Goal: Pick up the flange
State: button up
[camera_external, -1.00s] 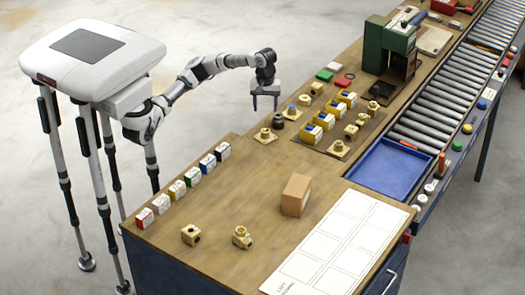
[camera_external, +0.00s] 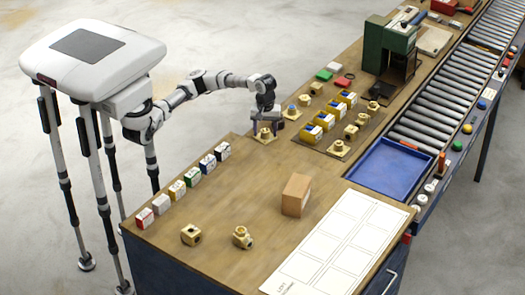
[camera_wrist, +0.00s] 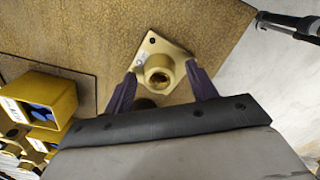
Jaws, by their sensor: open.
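The brass flange (camera_external: 265,137), a square plate with a round hollow hub, lies on the wooden bench near its left edge. In the wrist view the flange (camera_wrist: 160,47) lies flat with its hub facing up. My gripper (camera_external: 264,130) is low over it and points down. In the wrist view my gripper (camera_wrist: 158,84) is open, with one purple finger on each side of the hub. I cannot tell whether the fingers touch the flange. The flange's near side is partly hidden by my gripper.
Yellow bins (camera_external: 310,132) and more brass parts (camera_external: 338,148) stand to the right. A cardboard box (camera_external: 295,195) and a blue tray (camera_external: 385,192) are farther off. The bench's front middle is largely clear.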

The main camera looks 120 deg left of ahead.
grip_shut()
jog(key=shift+r, duration=0.1)
jog(key=shift+r, duration=0.1)
dwell(0.3)
notch_tip(320, 180, up, 20)
jog(key=p, duration=0.1)
jog(key=shift+p, duration=0.35)
